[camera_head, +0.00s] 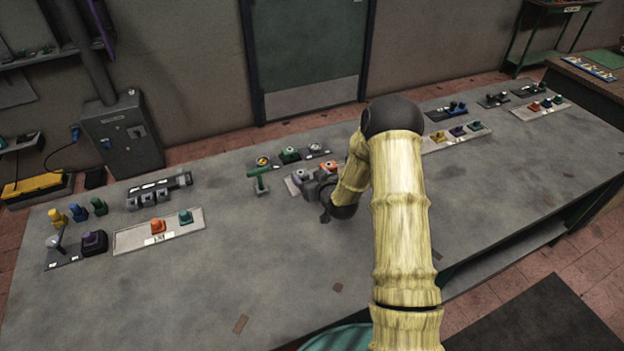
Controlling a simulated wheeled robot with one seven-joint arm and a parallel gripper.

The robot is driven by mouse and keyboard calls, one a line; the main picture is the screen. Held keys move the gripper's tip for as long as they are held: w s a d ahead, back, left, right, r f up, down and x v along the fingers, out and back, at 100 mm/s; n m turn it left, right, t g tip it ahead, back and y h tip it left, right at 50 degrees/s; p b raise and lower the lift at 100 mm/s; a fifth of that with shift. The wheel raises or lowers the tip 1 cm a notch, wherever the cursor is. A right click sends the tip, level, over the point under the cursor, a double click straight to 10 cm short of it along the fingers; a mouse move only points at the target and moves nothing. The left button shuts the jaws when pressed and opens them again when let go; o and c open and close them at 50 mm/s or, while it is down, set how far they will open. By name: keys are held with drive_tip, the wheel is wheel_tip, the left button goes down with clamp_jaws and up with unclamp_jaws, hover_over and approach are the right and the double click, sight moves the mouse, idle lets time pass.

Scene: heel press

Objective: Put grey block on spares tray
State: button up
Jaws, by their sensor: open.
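My gripper (324,208) is low over the middle of the table, pointing down beside a small light tray (296,187) with orange blocks (328,166). The arm and wrist hide part of that tray, and I cannot tell whether a grey block is between the fingers. Several small grey blocks (148,199) stand in a row in front of a dark rack at the left. A long light tray (180,232) with a label holds an orange block and a green block. I cannot read which tray is the spares tray.
Yellow, blue and green pieces (79,212) and a purple block on a dark base (94,241) stand at the far left. A green T-shaped handle (260,178) stands left of my gripper. More trays (452,141) lie right. The front middle of the table is mostly clear.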

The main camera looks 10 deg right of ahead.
idle(0.6)
drive_tip(key=s+r+g+h, duration=0.1)
drive_tip(key=s+r+g, duration=0.2)
drive_tip(key=s, duration=0.7)
drive_tip(key=s+r+m+g, duration=0.1)
drive_tip(key=s+r+g, duration=0.3)
drive_tip(key=s, duration=0.7)
drive_tip(key=s+r+m+g+h, duration=0.1)
drive_tip(key=s+r+g, duration=0.2)
drive_tip(key=s+r, duration=0.4)
drive_tip(key=s, duration=0.4)
drive_tip(key=shift+a+r+g+h, duration=0.2)
drive_tip(key=shift+a+g+h, duration=0.1)
drive_tip(key=shift+a+g, duration=0.1)
drive_tip(key=shift+s+r+p, duration=0.1)
drive_tip(key=shift+r+p, duration=0.2)
